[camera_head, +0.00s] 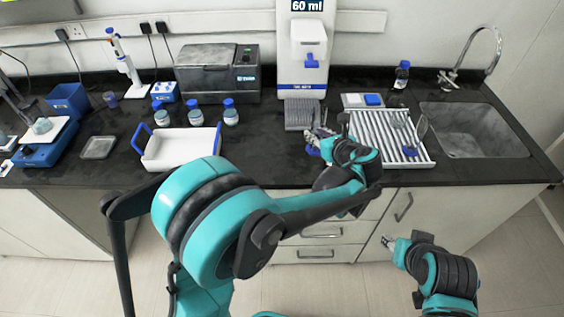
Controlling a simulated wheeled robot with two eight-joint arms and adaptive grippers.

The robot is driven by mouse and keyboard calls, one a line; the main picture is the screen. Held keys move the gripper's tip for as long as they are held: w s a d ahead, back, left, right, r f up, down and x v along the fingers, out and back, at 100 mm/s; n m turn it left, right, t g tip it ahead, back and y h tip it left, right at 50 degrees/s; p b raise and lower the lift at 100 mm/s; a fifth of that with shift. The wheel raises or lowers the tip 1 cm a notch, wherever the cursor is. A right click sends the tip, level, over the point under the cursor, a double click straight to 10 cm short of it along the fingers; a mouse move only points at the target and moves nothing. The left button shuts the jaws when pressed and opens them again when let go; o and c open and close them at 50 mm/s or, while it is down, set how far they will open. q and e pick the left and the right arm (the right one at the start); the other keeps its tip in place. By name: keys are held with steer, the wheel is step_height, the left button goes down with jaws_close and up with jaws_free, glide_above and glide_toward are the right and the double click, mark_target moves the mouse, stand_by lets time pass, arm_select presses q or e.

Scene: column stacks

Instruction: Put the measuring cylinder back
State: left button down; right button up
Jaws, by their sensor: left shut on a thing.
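My left gripper (318,140) is over the counter, in front of the dispenser marked 60 ml (301,75) and just left of the ribbed drying rack (385,125). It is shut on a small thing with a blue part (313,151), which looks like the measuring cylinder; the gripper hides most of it.
A white tray with blue handles (180,148) and several blue-capped bottles stand left of the left gripper. A grey machine (217,75) is behind them. A grey grid (300,115) lies below the dispenser. A sink (470,130) and tap are at the right.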

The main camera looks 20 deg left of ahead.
arm_select(q)
steer(key=shift+w+d+r, duration=0.15)
steer(key=shift+d+r, duration=0.3)
steer(key=shift+d, duration=0.05)
steer(key=a+f+b, duration=0.2)
steer(key=a+f, duration=0.1)
steer(key=s+a+f+b, duration=0.1)
steer(key=a+f+b, duration=0.1)
steer(key=a+f, duration=0.2)
steer(key=a+f+b, duration=0.1)
steer(key=a+f, duration=0.3)
steer(key=shift+s+a+b, duration=0.1)
steer(key=shift+s+b, duration=0.25)
steer(key=shift+b, duration=0.05)
steer(key=shift+r, duration=0.1)
steer(key=c, duration=1.2)
jaws_free()
